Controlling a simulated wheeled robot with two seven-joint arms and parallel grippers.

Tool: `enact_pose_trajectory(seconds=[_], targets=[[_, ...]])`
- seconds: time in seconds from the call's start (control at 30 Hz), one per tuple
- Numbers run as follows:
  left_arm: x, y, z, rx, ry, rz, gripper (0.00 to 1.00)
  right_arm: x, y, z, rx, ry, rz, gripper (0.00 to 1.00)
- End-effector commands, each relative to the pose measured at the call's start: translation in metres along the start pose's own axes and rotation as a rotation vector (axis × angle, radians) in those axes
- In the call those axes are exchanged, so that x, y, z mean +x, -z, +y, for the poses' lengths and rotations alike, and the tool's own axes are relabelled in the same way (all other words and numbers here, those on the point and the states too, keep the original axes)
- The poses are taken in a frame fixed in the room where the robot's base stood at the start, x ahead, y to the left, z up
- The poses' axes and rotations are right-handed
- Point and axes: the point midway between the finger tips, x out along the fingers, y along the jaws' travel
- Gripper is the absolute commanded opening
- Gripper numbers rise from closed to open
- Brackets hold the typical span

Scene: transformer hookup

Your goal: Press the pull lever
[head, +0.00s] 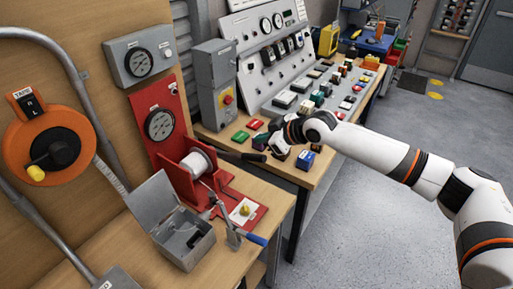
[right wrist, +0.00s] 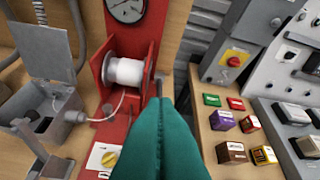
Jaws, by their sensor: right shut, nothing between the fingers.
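The red pull station (head: 172,120) stands on the left wooden bench, with a round gauge and a white spool (head: 197,164). A dark lever, seemingly the pull lever (head: 238,155), sticks out to the right beside the spool and ends in a black grip. My right gripper (head: 270,145) is just above and right of that grip; I cannot tell whether they touch. In the right wrist view its teal fingers (right wrist: 166,105) are shut and empty, pointing at the red station (right wrist: 153,45). They hide most of the lever there. My left gripper is not in view.
An open grey box (head: 180,235) and a blue-handled tool (head: 240,231) are in front of the station. Several small coloured boxes (right wrist: 222,120) lie right of the gripper. A grey switch box (head: 214,80) and a control panel stand behind.

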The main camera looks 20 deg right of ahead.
Motion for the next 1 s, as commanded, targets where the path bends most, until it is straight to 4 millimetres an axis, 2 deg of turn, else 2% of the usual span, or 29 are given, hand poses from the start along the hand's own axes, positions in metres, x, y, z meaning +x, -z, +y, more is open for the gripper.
enact_pose_trajectory(seconds=[0.1,0.27,0.33,0.5,0.7,1.0], targets=[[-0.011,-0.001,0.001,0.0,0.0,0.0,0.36,0.025,-0.004,0.001,0.001,-0.002,0.0,0.0],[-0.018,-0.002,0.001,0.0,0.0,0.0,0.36,0.053,-0.003,0.001,0.0,-0.001,0.001,0.0],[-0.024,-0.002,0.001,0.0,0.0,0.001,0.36,0.054,0.012,-0.001,0.002,0.0,0.006,0.0],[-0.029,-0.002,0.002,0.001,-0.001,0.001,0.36,0.059,0.032,0.0,0.001,-0.001,0.001,0.0],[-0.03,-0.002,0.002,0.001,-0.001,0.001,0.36,0.061,0.039,0.0,-0.001,-0.001,0.0,0.0],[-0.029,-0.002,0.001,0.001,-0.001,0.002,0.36,0.062,0.04,0.0,0.0,-0.001,-0.001,0.0]])
